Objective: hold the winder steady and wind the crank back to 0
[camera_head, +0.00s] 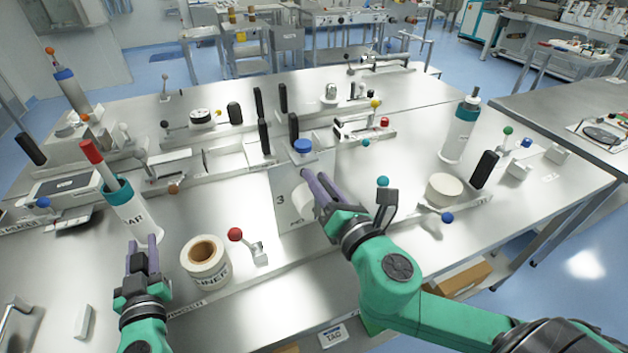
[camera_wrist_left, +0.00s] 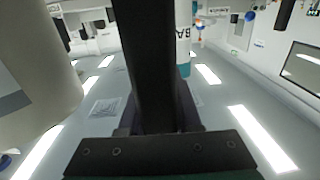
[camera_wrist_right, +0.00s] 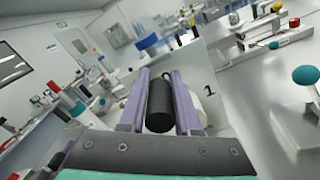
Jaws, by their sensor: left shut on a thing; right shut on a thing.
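A grey upright plate (camera_head: 287,212), marked 3 and with partly covered lettering, stands near the middle of the bench; I take it for the winder's face. A white round part (camera_head: 303,197) sits on it. My right gripper (camera_head: 318,186) is in front of this plate, its purple fingers shut on a black cylindrical crank knob (camera_wrist_right: 159,105). The right wrist view shows the plate (camera_wrist_right: 204,62) with a 1 behind the knob. My left gripper (camera_head: 145,243) is shut on a black upright handle (camera_head: 139,262), which fills the middle of the left wrist view (camera_wrist_left: 150,60). What the handle joins is hidden.
A white roll (camera_head: 205,273) lies between my arms, beside a red-knobbed lever (camera_head: 236,235). A teal-knobbed lever (camera_head: 382,181) and a white round block (camera_head: 444,189) are right of the plate.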

